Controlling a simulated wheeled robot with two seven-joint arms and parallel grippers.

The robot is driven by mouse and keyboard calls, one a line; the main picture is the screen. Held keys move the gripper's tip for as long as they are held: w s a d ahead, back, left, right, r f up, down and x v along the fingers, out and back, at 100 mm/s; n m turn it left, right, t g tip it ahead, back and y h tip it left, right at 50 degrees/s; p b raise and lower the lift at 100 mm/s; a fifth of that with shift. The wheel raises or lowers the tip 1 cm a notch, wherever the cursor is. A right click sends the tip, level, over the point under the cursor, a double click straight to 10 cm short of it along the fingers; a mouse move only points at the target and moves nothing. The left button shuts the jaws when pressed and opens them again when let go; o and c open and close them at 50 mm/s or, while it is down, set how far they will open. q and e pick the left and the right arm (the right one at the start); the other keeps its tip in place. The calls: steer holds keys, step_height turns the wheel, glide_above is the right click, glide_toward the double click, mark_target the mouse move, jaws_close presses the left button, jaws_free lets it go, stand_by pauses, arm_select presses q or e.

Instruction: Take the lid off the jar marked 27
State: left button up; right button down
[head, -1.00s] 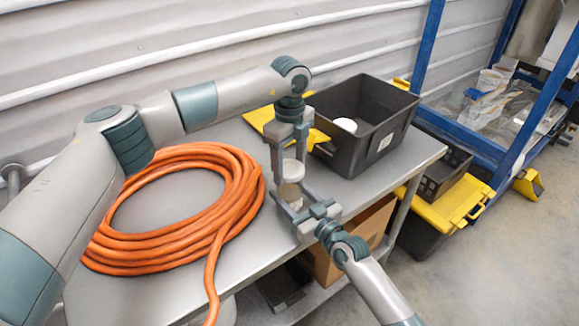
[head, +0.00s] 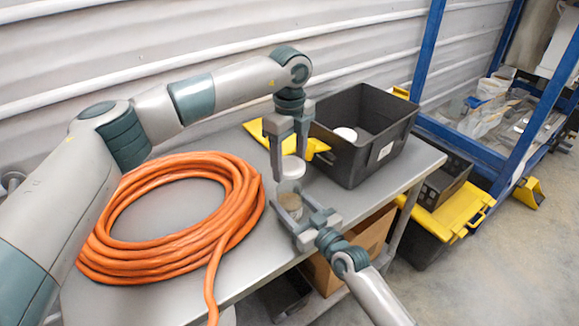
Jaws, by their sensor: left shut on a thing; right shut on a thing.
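A small jar (head: 289,206) with a brownish top surface is at the front part of the grey table, right of the orange hose. My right gripper (head: 290,212) is shut on the jar from the front. A round white lid (head: 293,167) is above the jar, apart from it with a visible gap. My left gripper (head: 289,164) points down and is shut on the lid. No number is readable on the jar.
A coil of orange hose (head: 160,270) covers the table's left part. A black bin (head: 345,165) with a white round thing (head: 346,133) inside stands at the back right. A yellow item (head: 310,147) lies behind my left gripper. A blue rack (head: 460,145) stands to the right.

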steer(key=c, duration=0.6)
jaws_free()
steer(key=shift+s, duration=0.1)
arm_select(q)
step_height(320, 180, down, 2)
steer(key=shift+f+b, duration=0.2)
steer(key=shift+b, duration=0.95)
arm_select(e)
steer(key=v, duration=1)
steer(key=shift+s+d+f, duration=0.1)
steer(key=shift+d+f, duration=0.05)
steer(key=shift+d, duration=0.05)
arm_select(q)
steer(key=shift+f, duration=0.1)
arm_select(e)
steer(key=shift+s+d, duration=0.4)
steer(key=shift+s, duration=0.2)
